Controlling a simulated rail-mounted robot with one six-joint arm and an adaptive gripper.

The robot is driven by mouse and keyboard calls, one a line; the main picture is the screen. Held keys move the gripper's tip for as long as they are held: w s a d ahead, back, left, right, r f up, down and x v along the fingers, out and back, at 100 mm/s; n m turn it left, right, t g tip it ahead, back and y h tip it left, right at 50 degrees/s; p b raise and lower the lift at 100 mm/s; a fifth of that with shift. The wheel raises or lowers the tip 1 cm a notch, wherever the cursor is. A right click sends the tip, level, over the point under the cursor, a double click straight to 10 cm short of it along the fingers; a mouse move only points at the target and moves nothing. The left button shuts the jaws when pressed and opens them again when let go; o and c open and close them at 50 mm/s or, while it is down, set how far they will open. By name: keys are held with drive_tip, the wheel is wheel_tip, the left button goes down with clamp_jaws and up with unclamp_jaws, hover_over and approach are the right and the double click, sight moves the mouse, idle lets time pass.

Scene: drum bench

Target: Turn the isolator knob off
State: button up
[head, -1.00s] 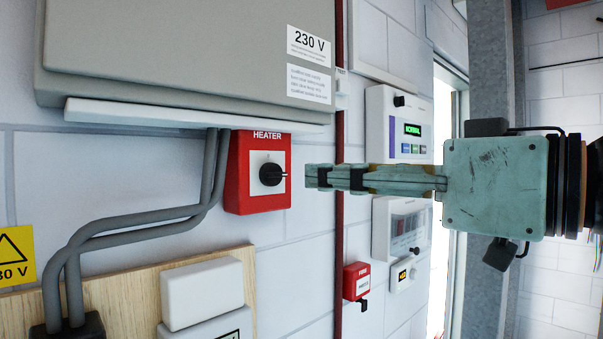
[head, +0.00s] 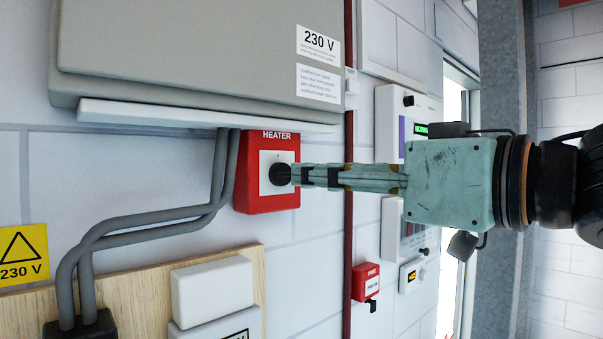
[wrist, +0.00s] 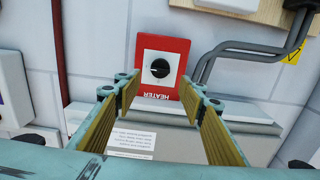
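The isolator is a red box marked HEATER (head: 267,203) on the wall, with a white plate and a round black knob (head: 280,174). In the wrist view the knob (wrist: 160,68) shows whole, beyond the fingertips and centred between them. A pale bar crosses its face, roughly horizontal in that view. My gripper (head: 297,175) points left at the knob, its tips close in front of it in the head view. In the wrist view my gripper (wrist: 166,92) is open, with a wide empty gap between the ribbed finger pads. I cannot tell whether the tips touch the knob.
A grey 230 V cabinet (head: 200,50) hangs just above the isolator, with a pale ledge under it. Grey conduits (head: 150,217) run at its left. A red pipe (head: 348,220), a control panel (head: 388,130) and a small red fire box (head: 366,280) are to the right.

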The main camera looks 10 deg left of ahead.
sight(288, 172)
drive_tip(key=shift+x, duration=4.1)
drive_tip(key=shift+c, duration=0.7)
drive_tip(key=c, duration=0.7)
